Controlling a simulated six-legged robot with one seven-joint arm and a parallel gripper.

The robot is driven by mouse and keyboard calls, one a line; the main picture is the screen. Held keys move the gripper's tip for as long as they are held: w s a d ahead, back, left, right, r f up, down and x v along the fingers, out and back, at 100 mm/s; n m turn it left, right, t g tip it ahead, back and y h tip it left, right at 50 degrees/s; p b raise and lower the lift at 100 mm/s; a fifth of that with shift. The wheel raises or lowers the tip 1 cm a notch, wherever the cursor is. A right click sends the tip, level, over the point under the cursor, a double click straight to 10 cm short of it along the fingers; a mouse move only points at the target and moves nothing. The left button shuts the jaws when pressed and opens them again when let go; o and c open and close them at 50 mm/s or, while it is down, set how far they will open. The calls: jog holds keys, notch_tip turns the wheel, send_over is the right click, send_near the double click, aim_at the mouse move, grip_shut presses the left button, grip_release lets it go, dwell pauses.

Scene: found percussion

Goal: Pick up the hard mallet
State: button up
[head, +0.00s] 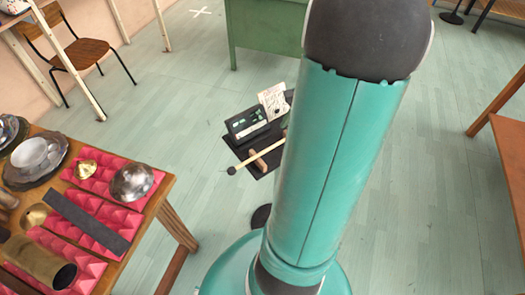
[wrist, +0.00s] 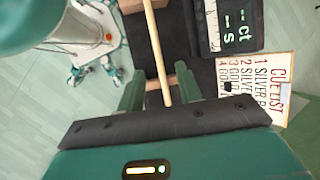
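A mallet with a pale stick (head: 246,162) and a small dark round head lies over a black tray (head: 262,172) in the head view, its head sticking out to the left. In the wrist view its stick (wrist: 157,45) runs from the top edge down between the two green fingers of my gripper (wrist: 158,78). The fingers stand apart with a gap on both sides of the stick, so my gripper is open. The mallet's head is outside the wrist view. My arm hides my gripper and the stick's far end in the head view.
A display box (head: 253,121) and a cue list card (head: 273,101) stand behind the mallet. Wooden blocks (head: 257,158) sit under the stick. A table (head: 165,190) with bowls and metal pieces on pink foam is at left. Another table (head: 510,150) is at right.

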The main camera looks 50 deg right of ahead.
aim_at(283, 140)
jog(key=x, duration=0.4)
jog(key=shift+s+f, duration=0.1)
jog(key=shift+f, duration=0.2)
grip_shut()
